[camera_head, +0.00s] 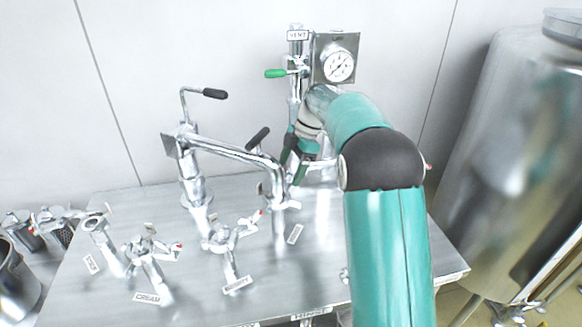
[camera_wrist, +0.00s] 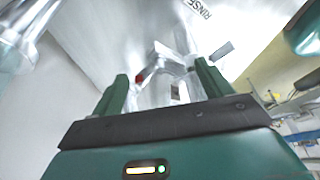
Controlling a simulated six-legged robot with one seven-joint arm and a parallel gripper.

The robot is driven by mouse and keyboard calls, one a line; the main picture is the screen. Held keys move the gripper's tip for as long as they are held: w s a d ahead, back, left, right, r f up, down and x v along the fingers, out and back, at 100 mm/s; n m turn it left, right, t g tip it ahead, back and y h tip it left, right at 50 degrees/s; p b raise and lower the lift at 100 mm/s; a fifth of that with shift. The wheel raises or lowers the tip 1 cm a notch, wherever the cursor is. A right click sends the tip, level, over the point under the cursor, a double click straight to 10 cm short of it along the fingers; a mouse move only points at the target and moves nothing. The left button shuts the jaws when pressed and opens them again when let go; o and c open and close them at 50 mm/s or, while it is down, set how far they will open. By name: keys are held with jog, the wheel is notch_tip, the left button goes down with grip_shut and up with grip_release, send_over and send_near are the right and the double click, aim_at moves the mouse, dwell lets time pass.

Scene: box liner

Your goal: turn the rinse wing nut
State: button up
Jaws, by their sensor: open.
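My gripper (camera_wrist: 162,72) is open, with its two green fingers apart. In the wrist view a silver wing nut fitting (camera_wrist: 168,54) stands between and just beyond the fingertips, with a red tip (camera_wrist: 140,78) near the left finger. I cannot tell whether a finger touches it. A RINSE label (camera_wrist: 200,9) lies on the metal surface beyond it. In the head view my gripper (camera_head: 291,160) is low at the back of the steel table, beside the gauge column. My arm hides most of the rinse fitting there.
A pressure gauge (camera_head: 338,64) and a green-handled valve (camera_head: 275,73) stand at the back. A bent pipe (camera_head: 235,152) with black-handled valves rises left of my gripper. Several other fittings stand on the steel table (camera_head: 200,300). A large steel tank (camera_head: 505,150) is at right.

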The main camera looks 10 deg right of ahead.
jog(key=c, duration=1)
jog(key=shift+m, duration=0.3)
jog(key=m, duration=0.1)
jog(key=m+t, duration=0.1)
jog(key=m, duration=0.1)
jog(key=shift+s+m+t, duration=0.2)
jog(key=shift+m+t, duration=0.1)
jog(key=m+t, duration=0.1)
jog(key=m, duration=0.3)
jog(key=shift+s+a+m+t+h, duration=0.1)
jog(key=shift+m+t+h, duration=0.3)
